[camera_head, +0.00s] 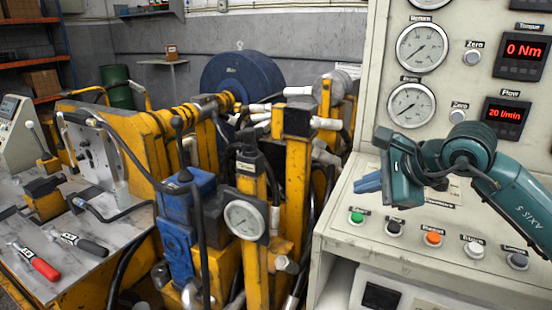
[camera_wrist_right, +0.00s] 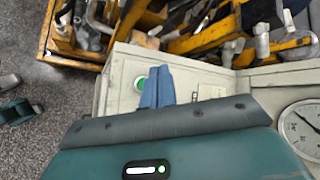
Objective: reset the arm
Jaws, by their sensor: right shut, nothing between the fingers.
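My right arm comes in from the right in the head view, in front of the control panel. My right gripper (camera_head: 368,183) has blue fingers that point left, above the left end of the button row, apart from the buttons. In the right wrist view the blue fingers (camera_wrist_right: 158,86) lie side by side, closed with nothing between them. A green button (camera_head: 357,216) is below the fingertips; it also shows in the wrist view (camera_wrist_right: 139,83), left of the fingers. My left gripper is not in the head view.
The control cabinet (camera_head: 345,239) has an orange button (camera_head: 433,238), pressure gauges (camera_head: 422,47) and red displays (camera_head: 523,49). Yellow hydraulic machinery (camera_head: 297,180) with hoses stands left of it. A metal bench (camera_head: 100,255) at far left holds a red-handled tool (camera_head: 40,265).

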